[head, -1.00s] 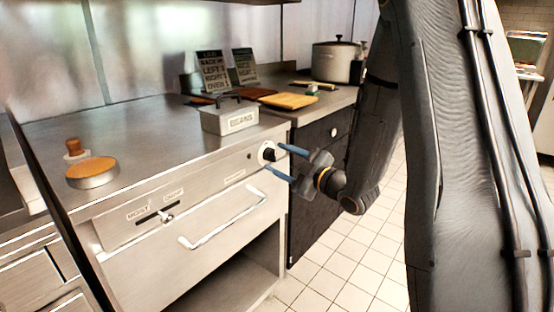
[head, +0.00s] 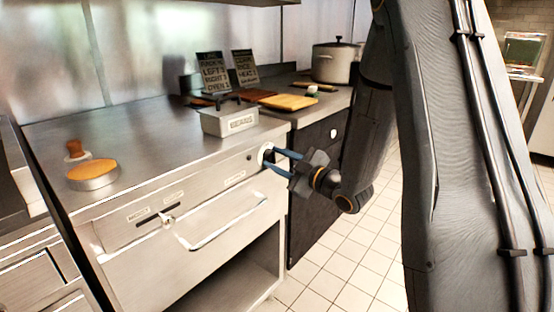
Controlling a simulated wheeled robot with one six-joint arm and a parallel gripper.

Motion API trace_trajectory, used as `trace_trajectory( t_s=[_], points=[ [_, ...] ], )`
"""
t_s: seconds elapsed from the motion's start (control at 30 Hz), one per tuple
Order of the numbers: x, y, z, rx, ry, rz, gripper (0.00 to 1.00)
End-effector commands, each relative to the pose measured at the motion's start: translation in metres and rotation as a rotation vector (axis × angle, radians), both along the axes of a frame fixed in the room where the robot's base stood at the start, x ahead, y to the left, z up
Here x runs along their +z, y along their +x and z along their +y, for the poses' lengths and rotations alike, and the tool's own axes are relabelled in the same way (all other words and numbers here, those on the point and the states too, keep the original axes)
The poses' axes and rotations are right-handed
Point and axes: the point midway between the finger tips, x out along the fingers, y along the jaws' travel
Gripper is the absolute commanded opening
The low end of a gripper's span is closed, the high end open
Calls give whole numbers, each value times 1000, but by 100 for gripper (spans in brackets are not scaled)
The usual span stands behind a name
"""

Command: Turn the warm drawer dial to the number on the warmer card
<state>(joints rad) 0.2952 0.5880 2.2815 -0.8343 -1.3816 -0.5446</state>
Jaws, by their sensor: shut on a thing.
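The warm drawer dial (head: 265,154) is a round white-faced dial at the right end of the steel front, above the drawer. My gripper (head: 271,159) reaches it from the right, with its blue fingers shut on the dial's knob. The fingers hide most of the knob, and I cannot read its pointer or numbers. Two dark cards with pale print stand at the back, a left card (head: 213,73) and a right card (head: 244,68). I cannot tell which is the warmer card.
A lidded metal box (head: 230,118) stands on the counter near the dial. A round orange-topped press (head: 93,174) lies at left. The drawer handle (head: 225,224) and a slider (head: 168,221) are on the front. A pot (head: 335,64) and boards (head: 288,102) are behind.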

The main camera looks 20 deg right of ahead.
Motion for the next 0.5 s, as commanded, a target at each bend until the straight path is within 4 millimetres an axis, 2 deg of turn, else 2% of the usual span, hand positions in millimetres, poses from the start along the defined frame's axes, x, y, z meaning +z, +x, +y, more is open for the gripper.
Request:
trace_trajectory(
  t_s=[0.5],
  points=[
    [5,-1,0,0,308,226,9]
  ],
)
